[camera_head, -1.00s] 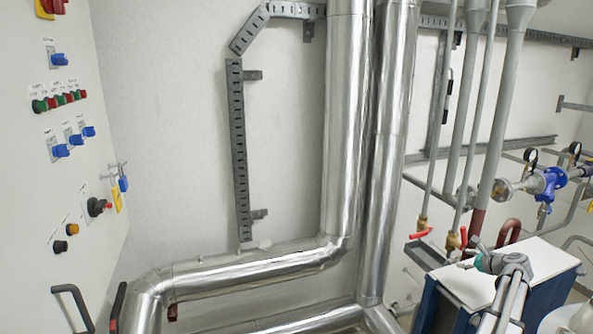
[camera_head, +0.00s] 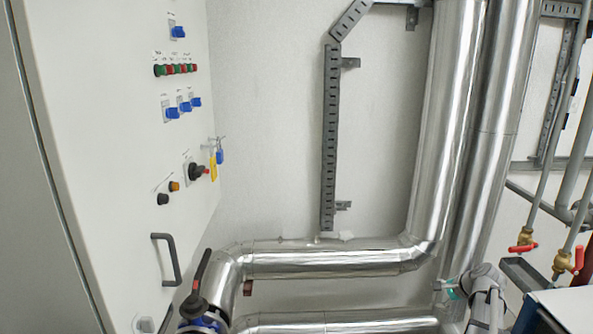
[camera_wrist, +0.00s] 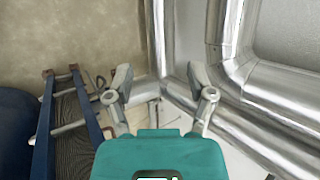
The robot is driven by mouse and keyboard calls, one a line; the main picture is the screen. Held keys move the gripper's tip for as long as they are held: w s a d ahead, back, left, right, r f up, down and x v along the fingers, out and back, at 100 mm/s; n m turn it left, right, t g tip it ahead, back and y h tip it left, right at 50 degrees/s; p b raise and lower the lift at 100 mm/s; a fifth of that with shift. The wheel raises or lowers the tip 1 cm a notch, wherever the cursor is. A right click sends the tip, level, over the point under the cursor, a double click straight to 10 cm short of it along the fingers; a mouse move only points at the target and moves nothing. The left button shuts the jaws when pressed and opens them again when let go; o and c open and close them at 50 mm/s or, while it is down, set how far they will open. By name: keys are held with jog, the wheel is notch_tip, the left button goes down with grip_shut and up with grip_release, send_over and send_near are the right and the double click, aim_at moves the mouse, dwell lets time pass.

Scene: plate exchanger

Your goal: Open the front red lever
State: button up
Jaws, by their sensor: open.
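Two valves with red levers stand at the right in the head view. The left red lever (camera_head: 522,248) lies roughly level on a brass valve; the right red lever (camera_head: 578,260) points more upright. I cannot tell which one counts as front. A long dark lever with a red face (camera_head: 203,270) stands tilted over a blue valve at the lower left. My gripper (camera_head: 442,289) is left of and below the two brass valves, apart from them. In the wrist view my gripper (camera_wrist: 160,80) is open and empty, with pipes beyond. No red lever shows there.
Thick silver pipes (camera_head: 320,258) run across and up the middle. A control cabinet (camera_head: 115,200) with knobs and a handle fills the left. A white-topped box (camera_head: 565,308) is at the lower right. The wrist view shows a dark blue-edged box (camera_wrist: 75,125) left of my gripper.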

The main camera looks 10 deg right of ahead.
jog(key=a+f+n+g+b, duration=0.2)
jog(key=a+f+n, duration=0.25)
jog(key=a, duration=0.75)
jog(key=a+f+n+g+b, duration=0.25)
jog(key=a+n, duration=0.25)
jog(key=a, duration=0.6)
jog(key=s+a+f+n+g+h+b, duration=0.1)
jog(key=s+a+f+n+b, duration=0.1)
jog(key=a, duration=0.6)
jog(key=s+a+f+n+g+h+b, duration=0.1)
jog(key=s+a+f+n, duration=0.3)
jog(key=a, duration=0.5)
jog(key=s+n+g+b, duration=0.1)
jog(key=s+n, duration=0.1)
jog(key=n, duration=0.1)
jog(key=shift+s+h, duration=0.25)
jog(key=shift+h, duration=0.15)
